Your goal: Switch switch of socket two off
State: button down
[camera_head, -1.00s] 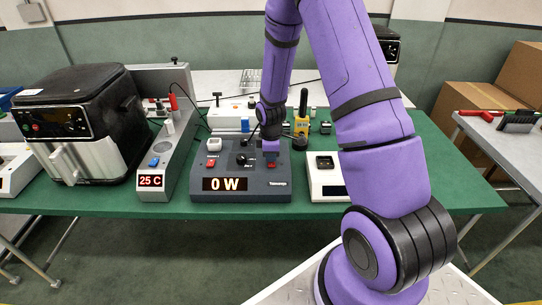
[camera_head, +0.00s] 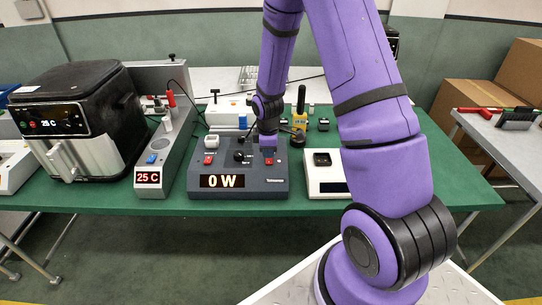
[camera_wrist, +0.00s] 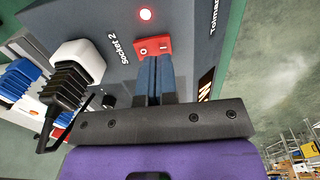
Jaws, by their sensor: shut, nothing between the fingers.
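The grey power box (camera_head: 225,197) stands on the green table with a lit "0 W" display (camera_head: 222,181). In the wrist view, its red rocker switch (camera_wrist: 152,47), marked O and I, sits beside the "Socket 2" label (camera_wrist: 118,49). A red lamp (camera_wrist: 145,14) next to it is lit. My gripper (camera_wrist: 154,62) is shut and empty, its blue fingertips at the near edge of this switch; I cannot tell whether they touch it. In the head view, my gripper (camera_head: 268,154) is over the box's right side. The other red switch (camera_head: 208,160) is at its left.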

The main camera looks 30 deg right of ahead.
notch_tip(320, 180, up, 12)
jog(key=s, duration=0.1)
jog(key=shift+a, duration=0.45)
jog(key=shift+s+d+f, duration=0.1)
jog(key=shift+d, duration=0.05)
